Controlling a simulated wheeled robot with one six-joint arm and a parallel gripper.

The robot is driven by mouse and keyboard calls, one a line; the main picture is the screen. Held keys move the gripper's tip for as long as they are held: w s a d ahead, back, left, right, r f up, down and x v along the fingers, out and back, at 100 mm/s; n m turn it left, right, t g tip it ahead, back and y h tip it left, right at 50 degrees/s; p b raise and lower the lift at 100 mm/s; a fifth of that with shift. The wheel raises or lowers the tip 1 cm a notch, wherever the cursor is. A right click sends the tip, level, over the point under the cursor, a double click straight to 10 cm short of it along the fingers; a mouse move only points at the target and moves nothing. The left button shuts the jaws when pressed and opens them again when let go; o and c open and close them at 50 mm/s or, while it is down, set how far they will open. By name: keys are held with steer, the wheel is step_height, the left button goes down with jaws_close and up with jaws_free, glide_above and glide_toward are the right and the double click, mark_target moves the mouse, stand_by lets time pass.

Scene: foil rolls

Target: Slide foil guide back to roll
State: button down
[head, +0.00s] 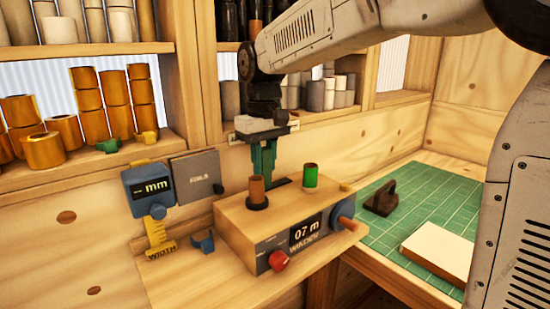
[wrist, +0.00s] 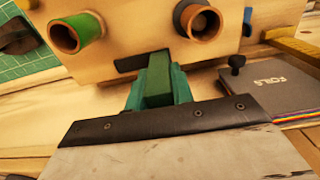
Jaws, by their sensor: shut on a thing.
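The winder (head: 290,225) is a wooden box with a display reading "07 m". On its top stand a bare brown core (head: 257,188) on a black base and a green foil roll (head: 310,175). Behind them, my gripper (head: 264,165) points down with its teal fingers at the back of the box top. In the wrist view the fingers are shut on a green block (wrist: 158,75), seemingly the foil guide, beside a dark slot (wrist: 128,64). The green roll (wrist: 75,33) and the core (wrist: 201,22) lie beyond it. The guide's lower end is hard to make out.
A blue "mm" gauge (head: 150,188) and a grey "FOILS" book (head: 200,177) are to the left. A green mat (head: 450,205) lies to the right. Shelves with rolls stand behind.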

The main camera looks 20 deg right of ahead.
steer(key=shift+a, duration=0.15)
steer(key=c, duration=1.2)
jaws_free()
steer(key=shift+s+a, duration=0.1)
steer(key=shift+a, duration=0.1)
steer(key=shift+d, duration=0.1)
steer(key=shift+r, duration=0.1)
steer(key=shift+r, duration=0.25)
step_height(320, 180, up, 7)
steer(key=shift+r, duration=0.1)
